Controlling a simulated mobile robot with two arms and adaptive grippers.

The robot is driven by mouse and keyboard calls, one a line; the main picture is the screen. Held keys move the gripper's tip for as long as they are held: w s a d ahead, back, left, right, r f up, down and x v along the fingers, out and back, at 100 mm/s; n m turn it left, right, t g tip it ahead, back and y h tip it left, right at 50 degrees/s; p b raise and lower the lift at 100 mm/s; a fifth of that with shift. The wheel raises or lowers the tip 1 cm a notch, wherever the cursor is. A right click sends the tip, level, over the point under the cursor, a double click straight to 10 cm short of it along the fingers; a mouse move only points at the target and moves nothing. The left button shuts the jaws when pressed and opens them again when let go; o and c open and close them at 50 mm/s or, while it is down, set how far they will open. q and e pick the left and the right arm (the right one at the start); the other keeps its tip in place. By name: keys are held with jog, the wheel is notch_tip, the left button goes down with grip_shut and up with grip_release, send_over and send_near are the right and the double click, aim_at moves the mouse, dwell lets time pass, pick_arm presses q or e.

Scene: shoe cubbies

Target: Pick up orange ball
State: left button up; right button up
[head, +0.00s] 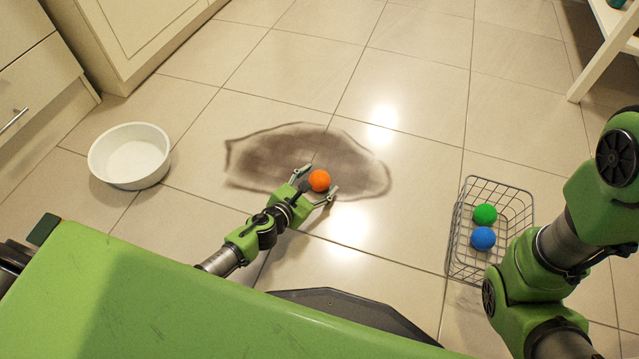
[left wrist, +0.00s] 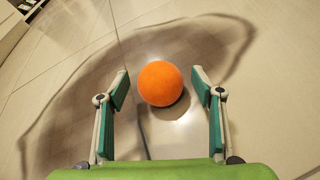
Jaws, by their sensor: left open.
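The orange ball (head: 319,180) rests on the tiled floor at the edge of a dark stain, near the middle of the head view. My left gripper (head: 318,184) is open, with its fingers to either side of the ball. In the left wrist view the orange ball (left wrist: 160,83) lies between and slightly beyond the fingertips of the left gripper (left wrist: 160,85). Gaps show on both sides, so the fingers do not appear to touch it. My right arm shows at the right of the head view, but its gripper is not in view.
A wire basket (head: 492,186) with a green ball (head: 485,214) and a blue ball (head: 482,238) stands at the right. A white bowl (head: 130,156) is at the left, near cabinets (head: 110,40). A white shelf leg (head: 600,65) is at upper right. The floor beyond the stain is clear.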

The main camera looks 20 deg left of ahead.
pick_arm(q)
jog(key=shift+x, duration=1)
jog(key=c, duration=1.2)
jog(key=shift+r, duration=0.1)
